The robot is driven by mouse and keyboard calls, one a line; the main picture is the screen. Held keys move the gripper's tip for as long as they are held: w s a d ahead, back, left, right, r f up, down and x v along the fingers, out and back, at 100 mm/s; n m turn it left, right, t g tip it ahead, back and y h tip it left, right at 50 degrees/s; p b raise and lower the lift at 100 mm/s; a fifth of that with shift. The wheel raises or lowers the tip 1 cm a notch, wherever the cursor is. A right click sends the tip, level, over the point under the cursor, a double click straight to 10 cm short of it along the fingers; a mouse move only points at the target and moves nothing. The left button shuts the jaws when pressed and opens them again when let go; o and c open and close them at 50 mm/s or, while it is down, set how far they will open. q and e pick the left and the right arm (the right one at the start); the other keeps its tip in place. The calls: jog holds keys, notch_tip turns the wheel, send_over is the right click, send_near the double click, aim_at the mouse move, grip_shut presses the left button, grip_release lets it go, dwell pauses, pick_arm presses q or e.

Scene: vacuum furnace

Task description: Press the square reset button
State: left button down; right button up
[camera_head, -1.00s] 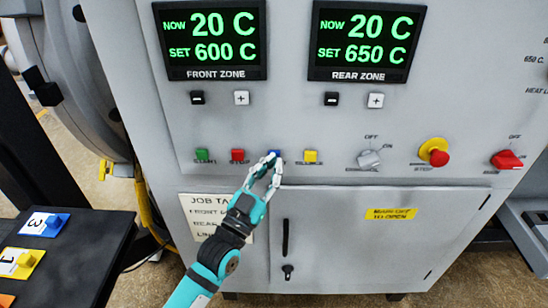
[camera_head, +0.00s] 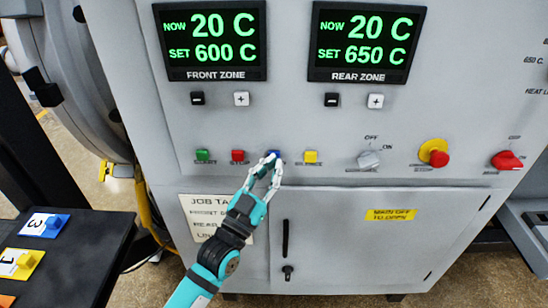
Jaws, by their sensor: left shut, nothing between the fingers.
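The green START button (camera_head: 202,155) is at the row's left end. My right gripper is not in view.
Two displays, front zone (camera_head: 211,40) and rear zone (camera_head: 366,42), are above. A rotary switch (camera_head: 369,159), a red emergency knob (camera_head: 439,158) and a red switch (camera_head: 507,160) are right of the buttons. A dark table (camera_head: 85,255) with numbered tags stands lower left.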

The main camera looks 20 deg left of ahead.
pick_arm(q)
jog(key=shift+w, duration=0.15)
jog(key=shift+w+a, duration=0.15)
jog(key=shift+w, duration=0.15)
jog(key=shift+w+a, duration=0.15)
jog(key=shift+w, duration=0.25)
dwell(0.9)
jog(key=shift+s, duration=0.15)
jog(key=shift+s+d+p, duration=0.3)
jog(key=shift+s+p, duration=0.05)
jog(key=shift+s, duration=0.35)
jog(key=s, duration=0.2)
jog(key=s+d+p, duration=0.1)
jog(key=s, duration=0.1)
jog(key=shift+s+d+p, duration=0.15)
jog(key=shift+s+p, duration=0.15)
jog(key=shift+s, duration=0.1)
